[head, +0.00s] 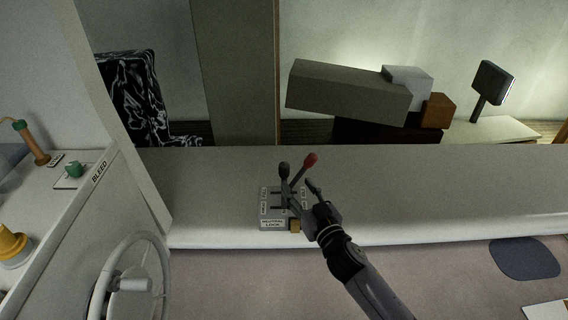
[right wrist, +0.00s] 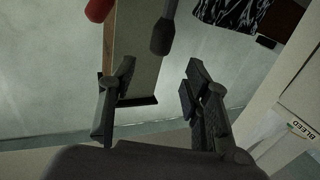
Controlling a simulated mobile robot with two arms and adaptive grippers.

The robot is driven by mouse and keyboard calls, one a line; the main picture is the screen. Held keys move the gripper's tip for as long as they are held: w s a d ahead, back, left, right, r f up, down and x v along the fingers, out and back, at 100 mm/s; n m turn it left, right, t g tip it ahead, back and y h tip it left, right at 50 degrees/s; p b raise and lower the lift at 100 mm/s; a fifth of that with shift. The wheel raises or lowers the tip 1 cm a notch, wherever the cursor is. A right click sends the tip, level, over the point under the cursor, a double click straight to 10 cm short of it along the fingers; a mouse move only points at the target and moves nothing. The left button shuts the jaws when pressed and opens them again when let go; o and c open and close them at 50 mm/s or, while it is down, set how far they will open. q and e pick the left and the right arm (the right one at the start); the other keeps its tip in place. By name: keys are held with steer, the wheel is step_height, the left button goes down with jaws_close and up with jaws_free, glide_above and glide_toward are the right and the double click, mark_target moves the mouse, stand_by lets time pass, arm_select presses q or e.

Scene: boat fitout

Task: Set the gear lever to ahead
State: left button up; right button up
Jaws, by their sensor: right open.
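A small grey control box (head: 267,212) stands on the counter, with white labels and a plate that seems to read "neutral lock". Two levers rise from it, one with a black knob (head: 284,170) and one with a red knob (head: 311,160) leaning right. I cannot tell which one is the gear lever. My right gripper (head: 300,192) is open close beside the levers. In the right wrist view, the black knob (right wrist: 163,37) lies beyond the gap between the open fingers (right wrist: 158,82), and the red knob (right wrist: 97,10) is at the upper left. My left gripper is out of view.
A yellow-brown block (head: 295,226) is at the box's front right corner. A steering wheel (head: 130,284) and a panel marked "bleed" (head: 100,172) stand at the left. Grey and brown boxes (head: 345,92) lie behind the counter (head: 430,190), whose right side is clear.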

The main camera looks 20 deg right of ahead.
mark_target(286, 170)
steer(key=w, duration=0.6)
steer(key=w+a, duration=0.1)
steer(key=w, duration=0.3)
steer(key=shift+a+p, duration=0.1)
steer(key=shift+p, duration=0.3)
steer(key=shift+c, duration=0.4)
jaws_close()
